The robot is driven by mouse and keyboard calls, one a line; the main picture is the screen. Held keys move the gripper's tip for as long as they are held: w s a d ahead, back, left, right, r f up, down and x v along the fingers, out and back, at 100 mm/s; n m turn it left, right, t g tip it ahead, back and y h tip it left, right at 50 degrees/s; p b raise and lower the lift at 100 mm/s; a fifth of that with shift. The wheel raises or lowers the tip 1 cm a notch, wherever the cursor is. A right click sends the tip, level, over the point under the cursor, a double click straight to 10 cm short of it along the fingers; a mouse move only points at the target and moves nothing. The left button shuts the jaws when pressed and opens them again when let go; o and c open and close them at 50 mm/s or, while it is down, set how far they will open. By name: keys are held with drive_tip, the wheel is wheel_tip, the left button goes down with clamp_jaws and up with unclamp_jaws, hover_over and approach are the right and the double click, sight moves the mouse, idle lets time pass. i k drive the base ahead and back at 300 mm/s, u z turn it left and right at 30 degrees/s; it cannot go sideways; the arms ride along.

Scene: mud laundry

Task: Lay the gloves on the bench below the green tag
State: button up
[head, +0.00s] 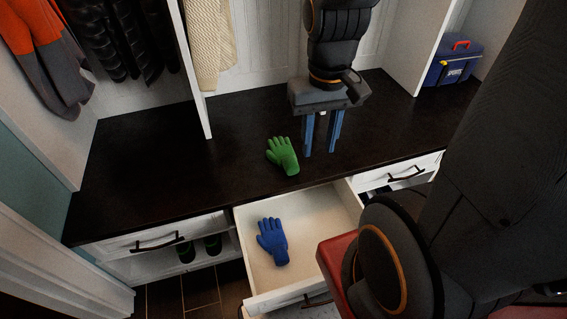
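A green glove (283,155) lies on the dark bench top (150,165), near its front edge in the middle section. A blue glove (272,241) lies inside the open white drawer (340,205) under the bench. My gripper (320,151) points down over the bench just right of the green glove. Its two blue fingers are apart, with nothing seen between them. I cannot tell whether the fingertips touch the bench. No green tag shows in this view.
A blue toolbox (453,64) with a red handle stands in the right cubby. Coats (45,60) and a cream knit (208,45) hang at the left. White dividers split the bench. Shoes (186,250) sit below the left drawer. The bench's left section is clear.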

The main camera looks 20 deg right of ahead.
sight(378, 133)
drive_tip(key=k, duration=0.3)
drive_tip(key=z, duration=2.85)
drive_tip(key=k, duration=1.5)
drive_tip(key=u, duration=2.15)
drive_tip(key=i, duration=0.5)
